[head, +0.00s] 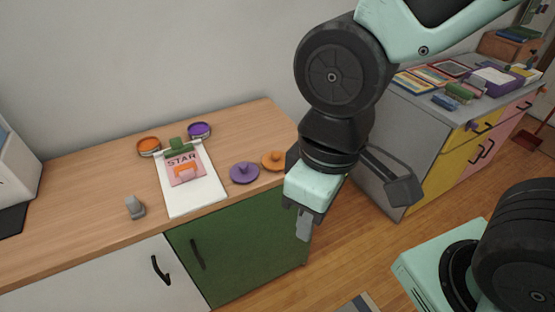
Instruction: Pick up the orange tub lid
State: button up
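The orange tub lid (271,160) is a flat orange disc with a small knob on top. It lies on the wooden counter near its right end, and nothing covers most of it. My gripper (303,226) hangs pointing down to the right of and lower in the picture than the lid, apart from it. A grey finger shows below its mint-green body; the gap between the fingers cannot be made out. No object shows in it.
A purple lid (244,173) lies just left of the orange lid. An orange tub (149,146), a purple tub (199,131), a white board (195,196) with a STAR card (183,163) and a grey object (135,207) share the counter. A cluttered grey cabinet (408,114) stands right.

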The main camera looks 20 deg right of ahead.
aim_at(273, 161)
jog(key=i+j+z, duration=0.25)
jog(key=z, duration=0.2)
jog(key=i+j+z, duration=0.4)
